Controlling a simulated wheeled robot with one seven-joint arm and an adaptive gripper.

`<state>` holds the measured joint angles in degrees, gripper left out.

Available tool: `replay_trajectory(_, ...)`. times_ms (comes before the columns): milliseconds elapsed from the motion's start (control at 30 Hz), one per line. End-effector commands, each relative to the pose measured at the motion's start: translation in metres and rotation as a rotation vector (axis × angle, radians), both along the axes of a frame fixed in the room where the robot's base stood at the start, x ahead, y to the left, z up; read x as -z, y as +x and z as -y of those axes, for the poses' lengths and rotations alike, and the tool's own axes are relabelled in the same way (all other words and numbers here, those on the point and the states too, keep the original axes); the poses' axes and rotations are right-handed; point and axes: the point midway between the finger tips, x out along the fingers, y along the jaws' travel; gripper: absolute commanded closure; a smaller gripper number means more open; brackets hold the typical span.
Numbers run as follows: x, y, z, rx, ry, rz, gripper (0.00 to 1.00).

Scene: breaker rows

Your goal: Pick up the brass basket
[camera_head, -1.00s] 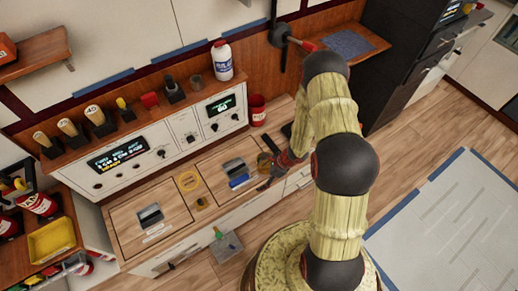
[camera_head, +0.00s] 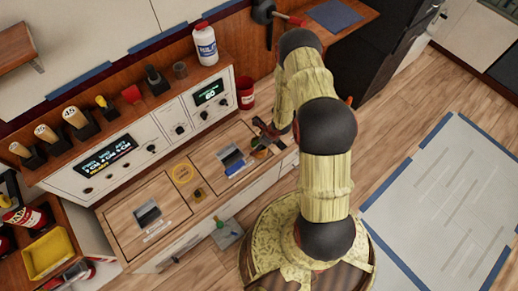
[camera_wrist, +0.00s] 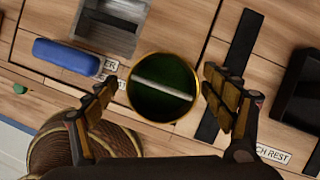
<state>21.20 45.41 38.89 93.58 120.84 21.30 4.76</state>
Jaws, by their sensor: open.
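The brass basket (camera_wrist: 163,112), a round cup with a brass rim, a dark green inside and a pale bar across its mouth, sits on the wooden counter in the wrist view. My gripper (camera_wrist: 161,83) is open, with one finger left of the basket and the other right of it. The right finger is very close to the rim; I cannot tell whether it touches. In the head view my gripper (camera_head: 266,133) is at the counter's right end, and the basket (camera_head: 257,143) is small and partly hidden there.
A blue block (camera_wrist: 66,57) and a grey metal recess (camera_wrist: 112,22) lie left of the basket. A black strip (camera_wrist: 228,70) runs behind the right finger, and a dark block (camera_wrist: 299,95) stands farther right. In the head view, a red can (camera_head: 245,92) stands behind my gripper.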

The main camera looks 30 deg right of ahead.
Motion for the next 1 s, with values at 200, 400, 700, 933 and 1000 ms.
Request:
replay_trajectory(200,0.032,0.008,-0.003,0.000,0.001,-0.001,0.17)
replay_trajectory(400,0.042,0.014,-0.005,0.000,0.000,0.001,0.17)
replay_trajectory(700,0.042,0.013,-0.005,0.000,0.001,0.001,0.22)
replay_trajectory(933,0.042,0.013,-0.005,0.000,0.001,0.001,0.35)
replay_trajectory(1000,0.042,0.013,-0.005,0.000,0.001,0.001,0.39)
